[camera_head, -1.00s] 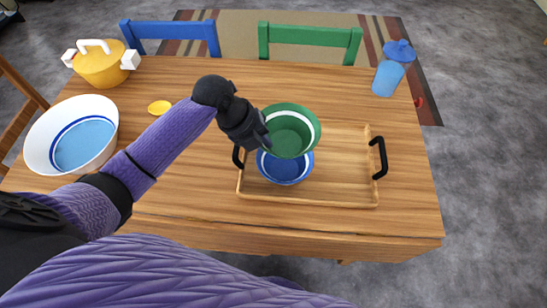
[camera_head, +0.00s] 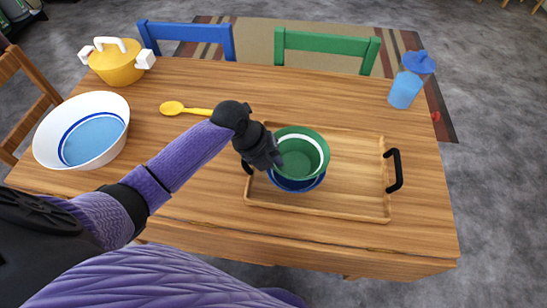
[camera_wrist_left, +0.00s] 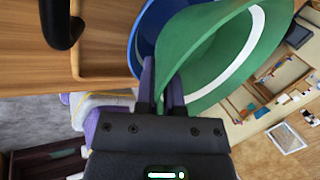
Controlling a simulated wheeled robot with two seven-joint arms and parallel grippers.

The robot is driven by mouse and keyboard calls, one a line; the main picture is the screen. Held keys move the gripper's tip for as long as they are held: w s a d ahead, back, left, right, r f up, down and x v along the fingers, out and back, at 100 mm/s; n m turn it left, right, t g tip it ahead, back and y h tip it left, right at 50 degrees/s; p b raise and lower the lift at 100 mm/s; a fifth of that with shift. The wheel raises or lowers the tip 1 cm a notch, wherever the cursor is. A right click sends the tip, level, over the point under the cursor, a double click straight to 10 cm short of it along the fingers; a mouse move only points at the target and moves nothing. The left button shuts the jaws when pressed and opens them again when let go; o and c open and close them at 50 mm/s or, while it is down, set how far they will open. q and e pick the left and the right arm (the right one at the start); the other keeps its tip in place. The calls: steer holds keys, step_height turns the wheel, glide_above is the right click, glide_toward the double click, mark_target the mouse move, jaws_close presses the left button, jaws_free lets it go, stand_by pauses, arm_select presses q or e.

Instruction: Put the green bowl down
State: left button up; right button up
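The green bowl (camera_head: 301,155) with a white band inside sits low, over or in the blue bowl (camera_head: 296,186), whose rim and side show beneath it. I cannot tell whether the two bowls touch. The blue bowl stands on the left part of the wooden tray (camera_head: 350,190). My left gripper (camera_head: 277,158) is at the left side of the green bowl. In the left wrist view the gripper's fingers (camera_wrist_left: 162,90) are closed on the green bowl's wall (camera_wrist_left: 205,55), with the blue bowl (camera_wrist_left: 150,30) behind it. My right gripper is not in view.
The tray's right half is clear between its black handles (camera_head: 393,170). A large white bowl (camera_head: 50,145), a yellow pot (camera_head: 118,66) and a yellow spoon (camera_head: 185,109) are to the left. A blue cup (camera_head: 404,92) stands at the back right.

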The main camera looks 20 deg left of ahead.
arm_select(q)
steer(key=o, duration=0.3)
steer(key=shift+r, duration=0.3)
steer(key=p+v, duration=0.4)
steer(key=v, duration=0.8)
steer(key=shift+d+r+p, duration=0.1)
steer(key=shift+r+p, duration=0.25)
